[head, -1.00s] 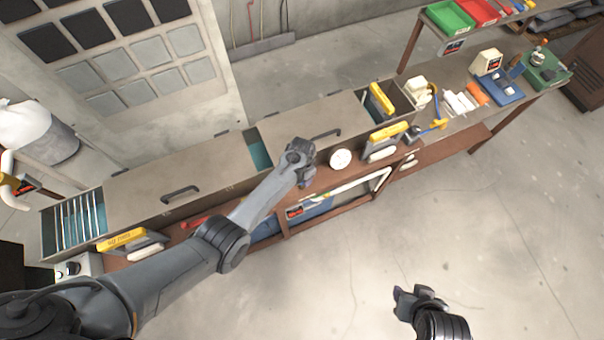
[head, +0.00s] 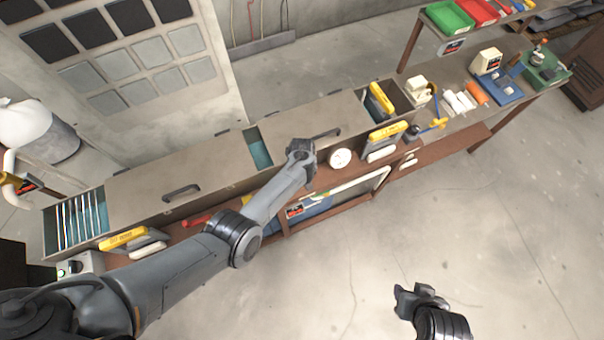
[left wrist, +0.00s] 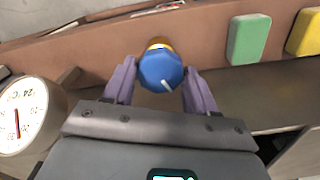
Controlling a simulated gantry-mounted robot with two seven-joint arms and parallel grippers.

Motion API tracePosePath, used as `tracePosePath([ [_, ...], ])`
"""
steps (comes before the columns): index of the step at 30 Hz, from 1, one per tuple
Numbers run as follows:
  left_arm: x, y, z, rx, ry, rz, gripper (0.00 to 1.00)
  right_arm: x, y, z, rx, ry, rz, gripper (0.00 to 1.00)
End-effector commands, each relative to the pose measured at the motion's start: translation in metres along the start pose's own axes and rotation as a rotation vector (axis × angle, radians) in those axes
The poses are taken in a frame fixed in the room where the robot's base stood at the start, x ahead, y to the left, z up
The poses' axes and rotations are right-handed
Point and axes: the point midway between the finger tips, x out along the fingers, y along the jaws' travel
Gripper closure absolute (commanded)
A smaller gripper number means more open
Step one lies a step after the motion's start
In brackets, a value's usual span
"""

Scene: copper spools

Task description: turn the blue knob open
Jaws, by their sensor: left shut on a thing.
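The blue knob (left wrist: 160,72) shows in the left wrist view, with a yellow part behind it and a white pointer line slanting down and slightly right. My left gripper (left wrist: 160,80) is shut on the knob, one purple finger on each side of it. In the head view my left gripper (head: 301,150) is at the bench front, left of the white dial, and it hides the knob there. My right gripper (head: 420,292) is over bare floor at the lower right, far from the knob; its jaw opening is unclear.
A round white gauge (left wrist: 18,118) is left of the knob, also seen in the head view (head: 340,158). A green button (left wrist: 248,38) and a yellow button (left wrist: 305,32) are to its right. The long grey cabinet (head: 150,185) runs along the bench. Floor in front is clear.

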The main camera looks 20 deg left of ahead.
Motion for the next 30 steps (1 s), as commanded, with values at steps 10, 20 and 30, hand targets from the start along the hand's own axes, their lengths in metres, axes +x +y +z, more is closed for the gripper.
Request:
tracePosePath([
  [10,-0.001,0.002,0.001,-0.329,-0.002,0.002,0.74,0.004,-0.001,0.001,0.004,0.001,-0.003,0.57],
  [20,0.000,0.002,0.001,-0.625,-0.003,0.002,0.74,0.010,-0.003,0.003,0.010,0.002,-0.008,0.57],
  [30,-0.001,0.002,0.000,-0.828,-0.002,0.002,0.74,0.016,-0.003,0.004,0.009,0.002,-0.007,0.57],
])
